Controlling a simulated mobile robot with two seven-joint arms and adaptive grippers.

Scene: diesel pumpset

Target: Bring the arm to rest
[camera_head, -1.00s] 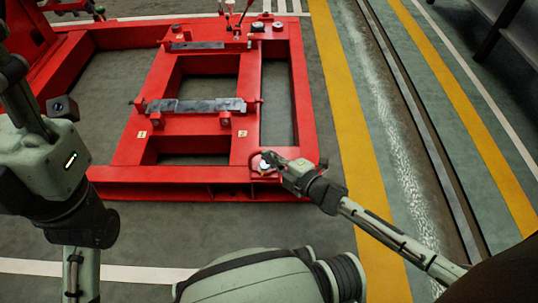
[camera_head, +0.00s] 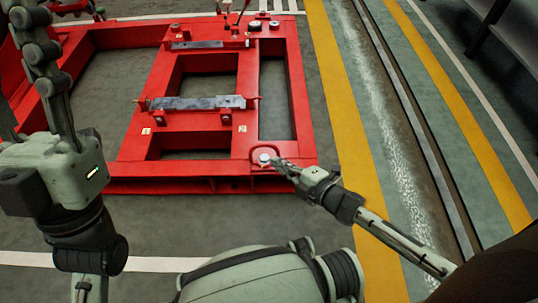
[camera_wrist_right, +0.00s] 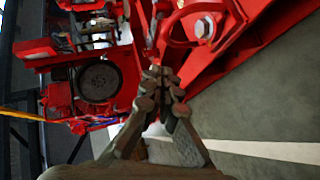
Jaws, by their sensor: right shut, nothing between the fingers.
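My right gripper (camera_head: 279,163) is by the near right corner of the red base frame (camera_head: 215,172) in the head view. Its narrow fingers are shut, with nothing between them. Beside the fingertips, to their left, is a light round bolt head (camera_head: 264,158) on the frame's corner. The wrist view shows the closed fingertips (camera_wrist_right: 160,72) in front of the red frame, with the bolt head (camera_wrist_right: 203,28) up and to the right of them. My left arm rises along the left side of the head view; its gripper does not show.
A metal bar (camera_head: 195,103) lies across the frame. Levers and black knobs (camera_head: 255,26) stand at its far end. Red machinery with a dark round disc (camera_wrist_right: 100,80) shows in the wrist view. Yellow-striped floor (camera_head: 345,110) right of the frame is clear.

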